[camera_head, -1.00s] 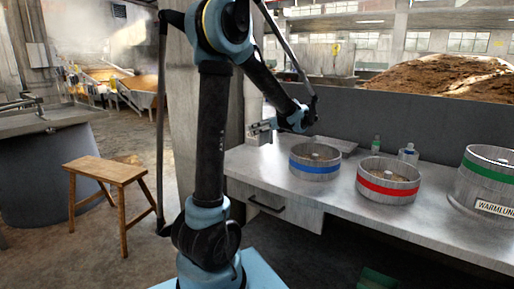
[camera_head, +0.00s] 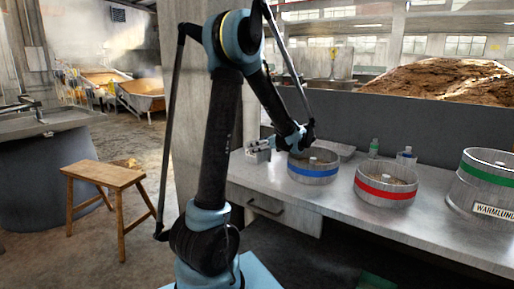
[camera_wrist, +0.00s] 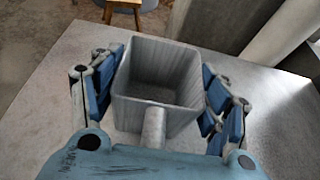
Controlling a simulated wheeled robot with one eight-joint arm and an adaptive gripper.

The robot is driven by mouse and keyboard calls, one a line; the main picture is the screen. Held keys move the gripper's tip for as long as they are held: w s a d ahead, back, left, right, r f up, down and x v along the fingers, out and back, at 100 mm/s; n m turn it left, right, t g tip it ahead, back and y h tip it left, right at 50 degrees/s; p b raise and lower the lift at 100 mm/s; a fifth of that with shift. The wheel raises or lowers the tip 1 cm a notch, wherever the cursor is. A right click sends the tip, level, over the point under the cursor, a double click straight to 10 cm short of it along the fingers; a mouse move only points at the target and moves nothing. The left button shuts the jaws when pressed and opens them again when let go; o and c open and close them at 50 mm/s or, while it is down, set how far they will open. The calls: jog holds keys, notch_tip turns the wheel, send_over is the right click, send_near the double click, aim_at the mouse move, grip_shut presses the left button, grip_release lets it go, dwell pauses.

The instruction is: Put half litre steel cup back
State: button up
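The half litre steel cup (camera_wrist: 155,72) is a square, open-topped grey metal vessel that looks empty. Its short round handle (camera_wrist: 154,128) points towards my palm in the wrist view. My gripper (camera_wrist: 163,95) has its blue-padded fingers along the left and right sides of the cup, and they look closed against it. In the head view my gripper (camera_head: 262,149) is low over the left end of the steel counter (camera_head: 345,205), left of the blue-banded pot. The cup is upright; whether its base touches the counter is hard to tell.
A blue-banded pot (camera_head: 313,172) stands close to the right of my gripper, then a red-banded pot (camera_head: 385,190) and a large green-banded container (camera_head: 484,172). Small bottles (camera_head: 374,147) stand behind. A wooden stool (camera_head: 103,175) is on the floor to the left.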

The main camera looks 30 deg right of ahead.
jog(key=o, duration=0.3)
jog(key=shift+o, duration=0.2)
jog(key=v, duration=1.2)
jog(key=w+a+f+n+g, duration=0.15)
jog(key=a+n, duration=0.25)
jog(key=a, duration=0.6)
jog(key=w+a+f+n+g, duration=0.1)
jog(key=w+a+n+g, duration=0.3)
jog(key=a, duration=0.7)
jog(key=s+a+f+n+g, duration=0.15)
jog(key=a+n, duration=0.35)
jog(key=a, duration=0.5)
jog(key=s+a+f+n+g+h, duration=0.1)
jog(key=s+a+f+n+h, duration=0.1)
jog(key=s+a+f+n, duration=0.4)
jog(key=s+a+f+n+g+h, duration=0.2)
jog(key=s+a+f+n+h, duration=0.1)
jog(key=s+a+f+n, duration=0.3)
jog(key=shift+s+a+f+n, duration=0.2)
jog(key=shift+s+a+n, duration=1.45)
jog(key=shift+n, duration=1.65)
jog(key=shift+s+d, duration=0.35)
jog(key=shift+d, duration=0.05)
